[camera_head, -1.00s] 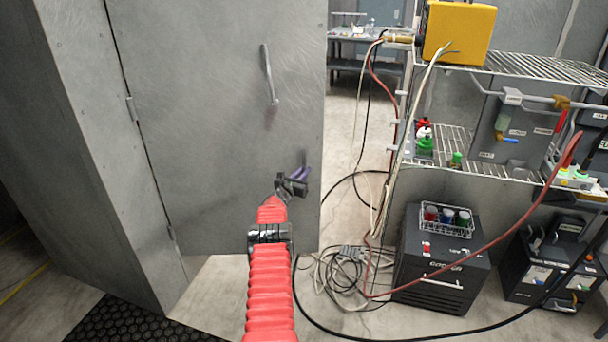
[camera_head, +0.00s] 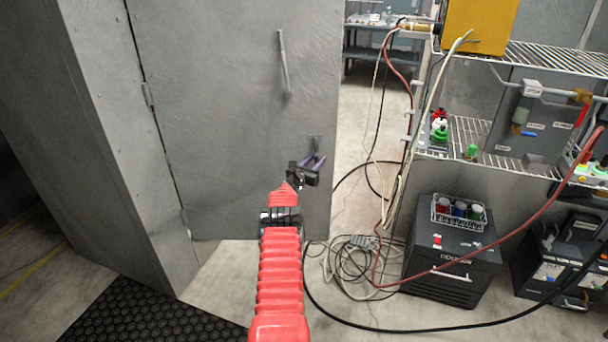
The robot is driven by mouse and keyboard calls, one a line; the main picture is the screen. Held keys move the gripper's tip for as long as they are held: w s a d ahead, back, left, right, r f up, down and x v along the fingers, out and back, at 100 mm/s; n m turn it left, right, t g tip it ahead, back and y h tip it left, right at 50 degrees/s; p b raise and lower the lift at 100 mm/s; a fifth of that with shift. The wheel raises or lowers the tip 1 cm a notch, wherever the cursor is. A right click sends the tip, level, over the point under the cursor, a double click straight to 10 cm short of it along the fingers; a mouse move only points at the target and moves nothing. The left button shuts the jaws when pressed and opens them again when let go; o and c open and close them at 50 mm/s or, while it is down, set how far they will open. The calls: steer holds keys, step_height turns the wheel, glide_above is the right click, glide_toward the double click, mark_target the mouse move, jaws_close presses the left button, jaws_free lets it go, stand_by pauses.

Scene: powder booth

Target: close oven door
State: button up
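The grey metal oven door (camera_head: 220,110) fills the upper left middle of the view, hinged at its left edge on the grey oven body (camera_head: 110,150). It stands swung out from the body. A vertical bar handle (camera_head: 284,64) is on its right part. My red arm reaches up from the bottom, and my gripper (camera_head: 315,162) is in front of the door's lower right part, below the handle. I cannot tell whether the fingertips touch the door.
A wire shelf rack (camera_head: 480,140) with bottles and a yellow box (camera_head: 478,26) stands at the right. A black unit (camera_head: 452,250) with a basket of jars is below it. Loose cables (camera_head: 355,268) lie on the floor right of the door. A black mat (camera_head: 140,312) lies front left.

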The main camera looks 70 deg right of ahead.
steer(key=v, duration=1.3)
stand_by(0.4)
steer(key=shift+a, duration=0.1)
steer(key=shift+c, duration=0.6)
